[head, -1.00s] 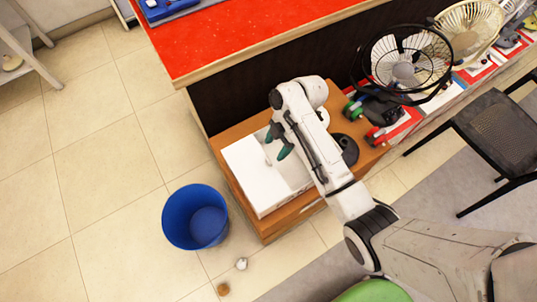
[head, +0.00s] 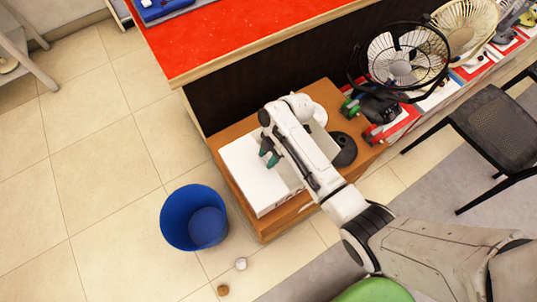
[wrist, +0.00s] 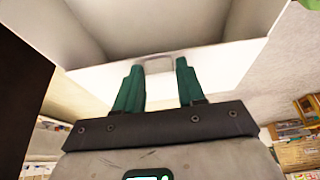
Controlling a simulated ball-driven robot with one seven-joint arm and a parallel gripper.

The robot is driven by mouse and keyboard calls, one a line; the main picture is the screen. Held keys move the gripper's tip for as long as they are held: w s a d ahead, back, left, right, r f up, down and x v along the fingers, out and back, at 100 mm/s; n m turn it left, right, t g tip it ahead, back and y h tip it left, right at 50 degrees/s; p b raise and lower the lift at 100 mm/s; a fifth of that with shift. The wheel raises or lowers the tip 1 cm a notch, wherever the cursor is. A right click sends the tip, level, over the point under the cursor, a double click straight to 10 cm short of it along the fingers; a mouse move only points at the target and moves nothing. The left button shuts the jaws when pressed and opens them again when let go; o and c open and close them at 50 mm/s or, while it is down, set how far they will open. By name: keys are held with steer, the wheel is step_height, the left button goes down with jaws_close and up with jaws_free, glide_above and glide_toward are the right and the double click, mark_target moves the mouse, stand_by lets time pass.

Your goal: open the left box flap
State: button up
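A white box (head: 252,180) sits on a low wooden table. Its left top is covered by a flat white panel; my arm hides much of its right side. My gripper (head: 268,152) is over the box, its dark green fingers pointing at the white panel. In the wrist view, my gripper (wrist: 160,74) has its two fingers apart with nothing clearly held between them. A white flap (wrist: 215,68) with a grey slot-like outline lies just beyond the fingertips, and the pale box interior (wrist: 150,25) shows past it. I cannot tell whether the fingers touch the flap.
The wooden table (head: 272,228) stands beside a red-topped counter (head: 225,38). A blue bin (head: 180,215) stands on the floor to the left. A black fan (head: 400,65) and dark round base (head: 344,150) are right of my arm. Small objects lie on the floor below.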

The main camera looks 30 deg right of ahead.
jaws_close()
stand_by(0.3)
